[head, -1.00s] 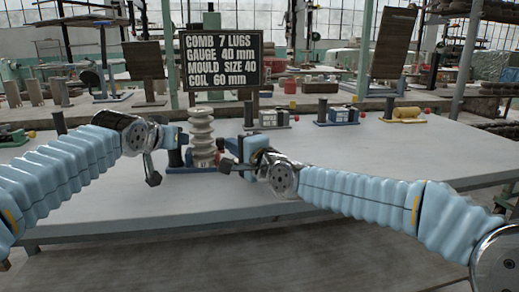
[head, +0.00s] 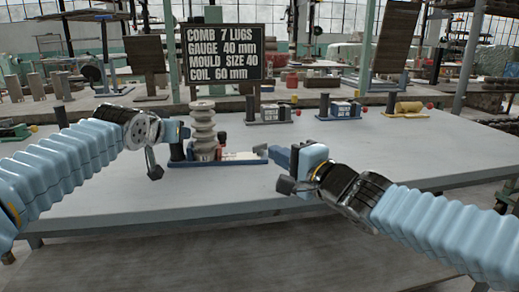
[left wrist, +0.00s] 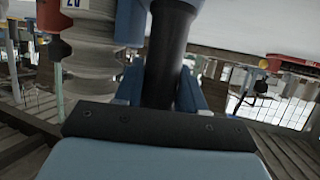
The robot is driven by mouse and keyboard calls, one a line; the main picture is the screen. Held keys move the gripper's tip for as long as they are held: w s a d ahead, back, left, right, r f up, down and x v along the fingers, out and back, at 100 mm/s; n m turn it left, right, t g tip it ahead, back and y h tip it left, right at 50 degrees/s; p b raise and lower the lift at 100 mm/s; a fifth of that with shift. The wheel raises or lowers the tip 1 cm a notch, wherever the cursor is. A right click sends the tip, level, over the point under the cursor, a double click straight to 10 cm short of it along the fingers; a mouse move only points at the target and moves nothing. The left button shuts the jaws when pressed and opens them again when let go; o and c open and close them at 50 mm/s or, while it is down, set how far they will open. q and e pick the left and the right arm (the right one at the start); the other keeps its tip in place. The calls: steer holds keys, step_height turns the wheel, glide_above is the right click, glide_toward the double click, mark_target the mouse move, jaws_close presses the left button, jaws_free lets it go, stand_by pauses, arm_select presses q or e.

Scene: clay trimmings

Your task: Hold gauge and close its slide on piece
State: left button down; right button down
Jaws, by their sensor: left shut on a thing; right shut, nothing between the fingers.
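The gauge (head: 258,160) has a long blue base with a pale scale strip, a dark upright post (head: 176,151) at its left end and a small dark and red part (head: 222,143) right of the piece. The piece (head: 204,118), a pale grey ribbed clay column, stands upright at the gauge. My left gripper (head: 178,134) is shut on the dark post, which shows between its blue fingers in the left wrist view (left wrist: 170,55). The piece is beside it there (left wrist: 88,60). My right gripper (head: 281,170) is shut and empty, right of the gauge base. Whether the slide touches the piece is unclear.
A black sign (head: 225,52) stands behind the piece. Several similar gauges stand further back, one with a grey block (head: 270,115), one blue (head: 340,108), one yellow (head: 408,108). The grey table top (head: 400,150) is clear to the right and in front.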

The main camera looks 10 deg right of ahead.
arm_select(q)
steer(key=shift+f, duration=0.4)
steer(key=c, duration=0.8)
jaws_free()
steer(key=shift+w+a, duration=0.1)
steer(key=shift+o, duration=1.1)
steer(key=shift+r, duration=0.3)
